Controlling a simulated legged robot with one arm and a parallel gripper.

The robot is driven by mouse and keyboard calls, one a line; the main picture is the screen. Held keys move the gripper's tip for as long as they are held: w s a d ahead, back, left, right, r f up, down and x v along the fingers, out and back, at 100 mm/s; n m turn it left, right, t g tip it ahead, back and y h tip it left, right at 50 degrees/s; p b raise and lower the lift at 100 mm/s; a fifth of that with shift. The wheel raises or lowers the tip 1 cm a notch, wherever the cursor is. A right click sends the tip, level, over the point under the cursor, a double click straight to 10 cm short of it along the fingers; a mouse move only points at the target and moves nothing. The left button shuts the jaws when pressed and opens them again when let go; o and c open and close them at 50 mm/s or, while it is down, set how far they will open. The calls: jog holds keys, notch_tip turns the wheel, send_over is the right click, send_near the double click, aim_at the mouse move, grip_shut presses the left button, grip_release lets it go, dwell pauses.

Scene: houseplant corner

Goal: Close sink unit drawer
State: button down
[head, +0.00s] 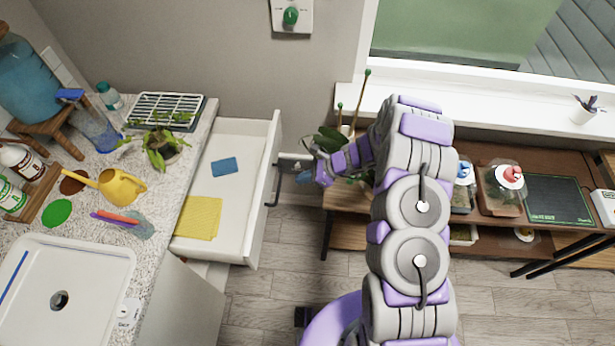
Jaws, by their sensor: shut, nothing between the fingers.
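In the head view, the sink unit drawer (262,190) is white and stands pulled out from under the speckled counter. A dark bar handle (272,186) is on its front. A yellow cloth (199,217) and a blue sponge (225,166) lie inside it. My gripper (303,178) is shut and empty, just right of the drawer front near its handle. I cannot tell whether it touches the drawer. My arm reaches it from the right and hides part of the plant behind.
The counter holds a sink (68,285), a yellow watering can (122,187), bottles and a potted plant (160,148). A wooden bench (350,235) with plants and jars stands to the right, below the windowsill (480,112). Wood floor (285,265) shows between the drawer and bench.

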jog(key=b+x, duration=0.1)
jog(key=x, duration=0.5)
jog(key=shift+a+f, duration=0.25)
jog(key=shift+f, duration=0.1)
jog(key=b, duration=0.1)
send_over(223, 187)
jog(key=shift+d, duration=0.25)
jog(key=shift+a+r, duration=0.2)
jog(key=shift+a, duration=0.15)
jog(key=shift+r, duration=0.1)
